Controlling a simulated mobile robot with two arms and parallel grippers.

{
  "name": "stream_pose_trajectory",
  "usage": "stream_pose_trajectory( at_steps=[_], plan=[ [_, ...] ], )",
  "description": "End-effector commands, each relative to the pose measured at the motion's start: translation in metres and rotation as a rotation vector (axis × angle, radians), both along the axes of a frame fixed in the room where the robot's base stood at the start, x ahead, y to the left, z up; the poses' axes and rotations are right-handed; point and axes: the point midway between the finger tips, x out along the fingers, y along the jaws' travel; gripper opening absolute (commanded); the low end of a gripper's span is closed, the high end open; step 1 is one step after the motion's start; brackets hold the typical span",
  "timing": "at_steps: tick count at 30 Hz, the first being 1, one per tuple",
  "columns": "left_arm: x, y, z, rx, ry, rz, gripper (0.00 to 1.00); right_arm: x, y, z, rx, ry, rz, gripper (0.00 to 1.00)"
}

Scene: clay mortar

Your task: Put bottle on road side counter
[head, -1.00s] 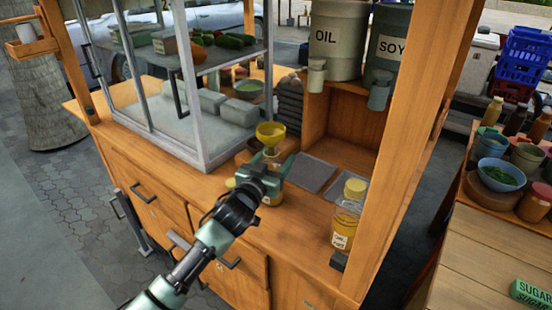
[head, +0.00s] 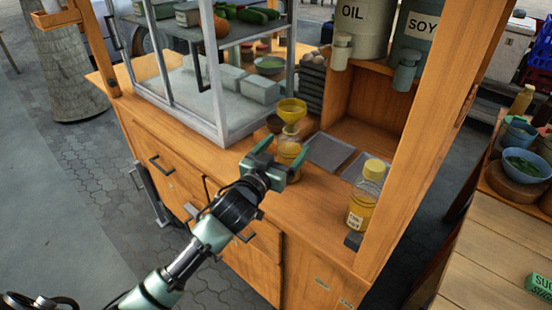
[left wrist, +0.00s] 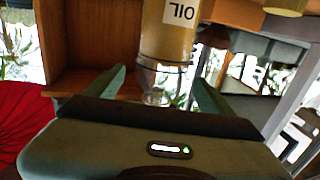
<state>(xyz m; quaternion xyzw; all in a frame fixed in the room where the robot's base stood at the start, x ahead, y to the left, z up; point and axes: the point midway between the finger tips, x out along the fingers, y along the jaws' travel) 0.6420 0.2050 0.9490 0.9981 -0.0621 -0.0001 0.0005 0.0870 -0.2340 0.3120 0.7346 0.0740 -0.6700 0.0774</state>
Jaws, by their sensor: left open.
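A small bottle of yellow liquid (head: 290,148) stands upright on the wooden counter (head: 335,225). In the left wrist view, which is upside down, this bottle (left wrist: 168,45) shows an OIL label and a clear neck. My left gripper (head: 281,160) is open at the bottle, on the counter's front side. Its fingers show either side of the neck in the wrist view (left wrist: 163,95), with gaps. Contact cannot be told. A yellow funnel (head: 292,108) appears just above the bottle in the head view; whether it touches it is unclear. My right gripper is out of view.
Another yellow-capped bottle (head: 363,195) stands near the counter's right post (head: 425,150). A glass case (head: 215,100) is at left. Flat grey trays (head: 328,151) lie behind the gripper. Large OIL (head: 358,28) and SOY (head: 415,40) canisters stand on the shelf. A side table (head: 490,235) is at right.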

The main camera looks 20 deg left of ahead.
Motion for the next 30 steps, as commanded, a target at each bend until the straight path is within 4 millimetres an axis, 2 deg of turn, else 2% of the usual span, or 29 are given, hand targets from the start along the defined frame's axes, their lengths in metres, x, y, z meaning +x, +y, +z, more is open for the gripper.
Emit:
stream_pose_trajectory(
  at_steps=[3,10,30],
  plan=[
    [-0.026,0.003,-0.001,0.001,0.0,-0.001,0.84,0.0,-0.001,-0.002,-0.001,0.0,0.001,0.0],
    [-0.053,0.007,0.0,0.001,0.0,0.0,0.84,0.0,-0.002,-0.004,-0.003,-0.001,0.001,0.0],
    [-0.057,0.007,0.0,0.001,-0.001,0.0,0.84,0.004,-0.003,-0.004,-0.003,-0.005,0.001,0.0]
  ],
)
